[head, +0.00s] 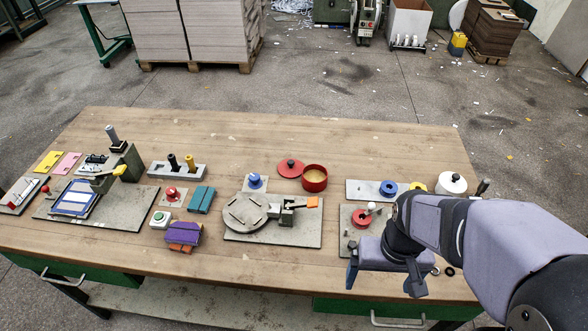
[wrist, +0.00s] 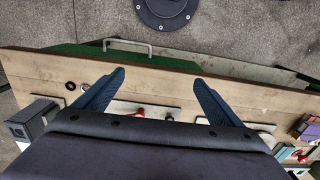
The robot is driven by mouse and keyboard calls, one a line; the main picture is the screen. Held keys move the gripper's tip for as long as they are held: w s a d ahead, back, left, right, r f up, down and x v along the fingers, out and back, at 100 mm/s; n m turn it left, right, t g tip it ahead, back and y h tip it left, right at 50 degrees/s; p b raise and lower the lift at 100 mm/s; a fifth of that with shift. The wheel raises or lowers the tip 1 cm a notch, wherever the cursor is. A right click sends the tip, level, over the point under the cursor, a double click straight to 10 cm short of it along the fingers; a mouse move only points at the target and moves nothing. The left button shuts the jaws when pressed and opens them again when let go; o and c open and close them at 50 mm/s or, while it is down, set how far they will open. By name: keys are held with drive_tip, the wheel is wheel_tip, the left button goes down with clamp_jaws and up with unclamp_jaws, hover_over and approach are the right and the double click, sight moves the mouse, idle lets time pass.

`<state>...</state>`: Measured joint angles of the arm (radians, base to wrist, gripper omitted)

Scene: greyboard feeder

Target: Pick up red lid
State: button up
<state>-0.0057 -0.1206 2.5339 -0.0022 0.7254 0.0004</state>
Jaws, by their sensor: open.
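The red lid (head: 291,168) with a dark knob lies on the wooden table, just left of the red pot (head: 314,179), which has a yellowish inside. My gripper (head: 383,280) is near the table's front edge at the right, well to the right of and nearer than the lid. In the wrist view its two fingers (wrist: 160,77) are spread apart with nothing between them. I cannot make out the lid in the wrist view.
A turntable fixture (head: 248,234) stands in front of the lid. A plate with a blue ring (head: 388,188) lies right of the pot, near a white pot (head: 451,183). A red-wheeled fixture (head: 361,218) is close to my arm. Table behind the lid is clear.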

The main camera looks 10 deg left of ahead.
drive_tip(key=w+a+r+b, duration=0.1)
drive_tip(key=w+a+r, duration=0.15)
drive_tip(key=w, duration=0.85)
drive_tip(key=n+t+y, duration=0.2)
drive_tip(key=n+t, duration=0.2)
approach(291, 162)
wheel_tip(291, 162, down, 2)
drive_tip(key=shift+b, duration=0.45)
drive_tip(key=shift+w+a+f+n, duration=0.1)
drive_tip(key=shift+w+a+n, duration=0.05)
drive_tip(key=shift+w+n, duration=0.15)
drive_tip(key=shift+p+x, duration=1.6)
drive_tip(key=shift+x, duration=2)
drive_tip(key=c, duration=1.1)
